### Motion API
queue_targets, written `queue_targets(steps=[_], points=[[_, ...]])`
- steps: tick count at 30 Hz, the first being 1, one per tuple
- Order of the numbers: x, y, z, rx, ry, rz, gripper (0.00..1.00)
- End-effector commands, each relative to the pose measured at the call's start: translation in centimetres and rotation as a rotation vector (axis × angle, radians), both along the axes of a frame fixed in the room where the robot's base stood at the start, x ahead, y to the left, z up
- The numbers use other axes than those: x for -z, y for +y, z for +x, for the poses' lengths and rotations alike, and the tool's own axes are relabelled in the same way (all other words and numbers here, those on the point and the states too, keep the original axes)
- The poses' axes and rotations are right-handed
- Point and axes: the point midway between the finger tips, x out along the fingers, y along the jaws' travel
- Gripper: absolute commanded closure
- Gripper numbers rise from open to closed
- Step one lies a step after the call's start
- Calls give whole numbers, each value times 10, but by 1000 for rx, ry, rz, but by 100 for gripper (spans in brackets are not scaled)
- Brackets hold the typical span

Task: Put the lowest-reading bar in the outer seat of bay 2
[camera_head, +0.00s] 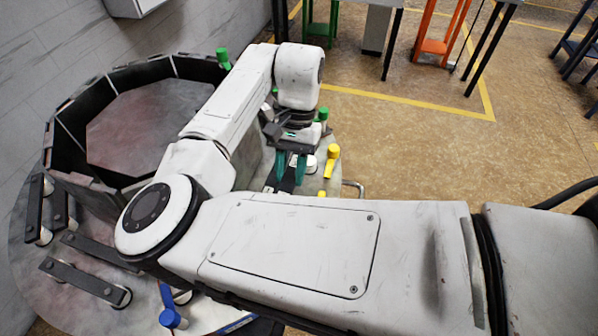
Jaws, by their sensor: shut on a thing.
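My gripper (291,168), with teal fingers, points down at the right side of the round grey platform (30,262). It is shut on a dark bar (288,184), seen only in part between and below the fingers; whether the bar touches a seat cannot be told. Other dark bars lie at the platform's left: a long one at the front (82,278), one behind it partly under my arm (96,248), and two farther left (36,205) (60,208). No readings or bay numbers are legible. My arm hides much of the platform's middle and front.
A dark octagonal walled chamber (72,180) stands on the platform's left. Green pegs (223,60), yellow pegs (331,158) and blue pegs (171,318) stand around the platform. A white round seat (311,165) is right of my fingers. Open floor (430,150) lies to the right.

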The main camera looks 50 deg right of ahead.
Motion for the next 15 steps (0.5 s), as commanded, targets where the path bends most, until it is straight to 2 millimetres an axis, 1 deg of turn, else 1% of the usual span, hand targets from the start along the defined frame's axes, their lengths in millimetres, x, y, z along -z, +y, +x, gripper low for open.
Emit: queue_targets(steps=[1,3,6,10,15], points=[[6,-13,2,2,4,0,100],[13,-28,7,1,4,0,100],[34,-41,11,-1,6,-1,100],[52,-55,17,-1,3,0,100],[61,-63,21,0,1,-1,100]])
